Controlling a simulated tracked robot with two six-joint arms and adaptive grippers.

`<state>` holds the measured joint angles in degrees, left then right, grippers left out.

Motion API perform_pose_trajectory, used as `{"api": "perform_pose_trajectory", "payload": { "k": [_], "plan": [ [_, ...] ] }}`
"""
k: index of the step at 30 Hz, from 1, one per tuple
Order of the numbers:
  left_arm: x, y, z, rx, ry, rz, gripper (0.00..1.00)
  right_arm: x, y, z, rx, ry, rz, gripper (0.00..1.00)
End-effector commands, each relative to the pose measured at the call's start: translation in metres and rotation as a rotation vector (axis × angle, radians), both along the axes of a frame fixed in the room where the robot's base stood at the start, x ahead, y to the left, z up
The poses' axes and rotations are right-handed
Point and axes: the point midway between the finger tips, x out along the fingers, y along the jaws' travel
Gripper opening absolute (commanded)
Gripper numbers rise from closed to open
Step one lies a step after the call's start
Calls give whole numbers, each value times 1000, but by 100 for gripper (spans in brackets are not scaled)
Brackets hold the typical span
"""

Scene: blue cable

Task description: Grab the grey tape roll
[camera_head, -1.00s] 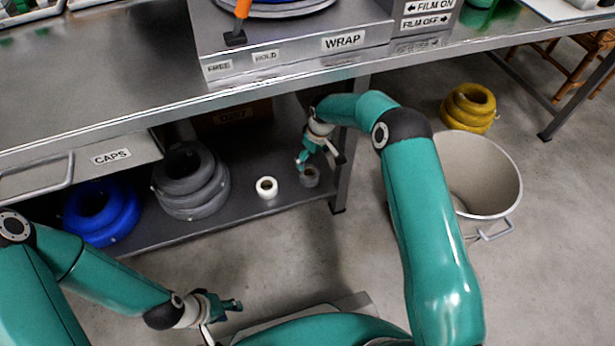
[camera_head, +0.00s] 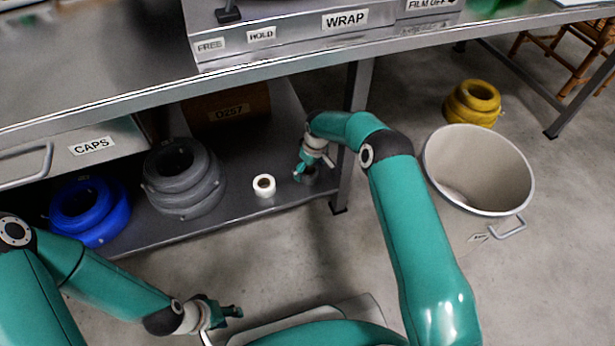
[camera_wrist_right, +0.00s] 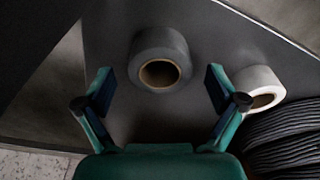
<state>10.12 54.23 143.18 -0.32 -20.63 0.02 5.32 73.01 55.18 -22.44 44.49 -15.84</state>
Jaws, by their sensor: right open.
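The grey tape roll (camera_head: 309,178) stands on the lower shelf near its right end, partly hidden by my right gripper (camera_head: 303,170) in the head view. In the right wrist view the grey tape roll (camera_wrist_right: 160,50) shows its brown core, just beyond and between the fingertips of my right gripper (camera_wrist_right: 160,87). That gripper is open and empty, with a finger on either side and apart from the roll. My left gripper (camera_head: 228,312) is low in the head view, away from the shelf; its jaw opening is unclear.
A white tape roll (camera_head: 264,185) stands left of the grey one; it also shows in the wrist view (camera_wrist_right: 262,84). A grey coil (camera_head: 183,190), a blue coil (camera_head: 88,215) and a box (camera_head: 228,112) are on the shelf. A table leg (camera_head: 346,182) stands close right.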

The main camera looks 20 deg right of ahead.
Motion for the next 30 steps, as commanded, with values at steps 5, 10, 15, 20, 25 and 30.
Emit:
{"api": "perform_pose_trajectory", "payload": {
  "k": [5,10,15,20,25,30],
  "plan": [
    [0,0,-9,0,0,0,40,2,2,-15,0,-2,3,95],
    [0,0,-8,0,0,0,40,2,3,-14,0,-2,5,95],
    [0,0,-8,0,0,0,40,2,3,-14,0,-1,5,68],
    [0,0,-8,0,0,0,40,2,4,-14,0,-1,5,41],
    [0,0,-8,0,0,0,40,2,3,-13,0,-2,5,30],
    [0,0,-6,0,0,0,40,3,3,-10,0,-2,5,29]
  ]
}}
